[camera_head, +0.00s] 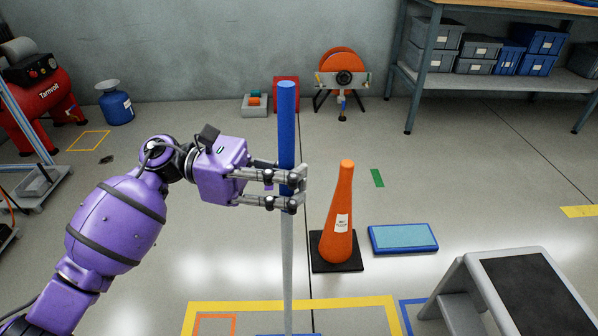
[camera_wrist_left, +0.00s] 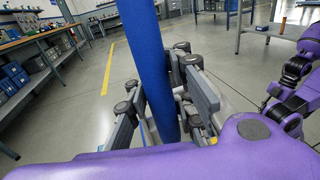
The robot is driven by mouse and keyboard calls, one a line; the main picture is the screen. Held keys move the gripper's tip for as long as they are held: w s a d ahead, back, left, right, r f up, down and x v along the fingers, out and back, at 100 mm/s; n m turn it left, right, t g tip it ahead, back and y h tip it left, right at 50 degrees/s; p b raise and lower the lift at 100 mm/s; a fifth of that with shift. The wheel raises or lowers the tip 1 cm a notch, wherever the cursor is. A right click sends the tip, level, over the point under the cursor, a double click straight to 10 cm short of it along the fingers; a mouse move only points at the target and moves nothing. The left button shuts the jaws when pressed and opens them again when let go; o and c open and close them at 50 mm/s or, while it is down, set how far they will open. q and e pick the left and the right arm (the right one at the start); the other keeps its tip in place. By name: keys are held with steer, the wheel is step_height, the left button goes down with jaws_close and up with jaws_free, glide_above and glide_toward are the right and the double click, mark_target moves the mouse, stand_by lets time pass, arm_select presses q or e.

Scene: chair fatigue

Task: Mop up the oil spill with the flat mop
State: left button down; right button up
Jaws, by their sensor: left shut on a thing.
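The flat mop's pole stands upright in the middle of the head view, with a blue grip (camera_head: 287,115) above a pale shaft (camera_head: 287,260). My left gripper (camera_head: 296,190) is shut around the lower part of the blue grip. In the left wrist view, the fingers (camera_wrist_left: 163,105) lie on both sides of the blue grip (camera_wrist_left: 148,55). I cannot make out an oil spill. My right gripper is not in view.
An orange cone (camera_head: 338,220) on a black base stands just right of the shaft. A yellow floor marking (camera_head: 340,302) lies in front. A shelf bench (camera_head: 490,72) stands at the back right.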

arm_select(q)
steer(key=s+d+p, duration=0.1)
steer(key=s+p, duration=0.4)
steer(key=s, duration=1.8)
steer(key=shift+s+r+p, duration=0.15)
steer(key=shift+p, duration=0.25)
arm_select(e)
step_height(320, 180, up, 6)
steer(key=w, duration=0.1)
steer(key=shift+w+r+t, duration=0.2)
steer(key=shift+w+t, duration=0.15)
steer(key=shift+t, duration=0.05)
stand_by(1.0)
arm_select(q)
step_height(320, 180, up, 9)
steer(key=p, duration=0.5)
steer(key=shift+p, duration=0.3)
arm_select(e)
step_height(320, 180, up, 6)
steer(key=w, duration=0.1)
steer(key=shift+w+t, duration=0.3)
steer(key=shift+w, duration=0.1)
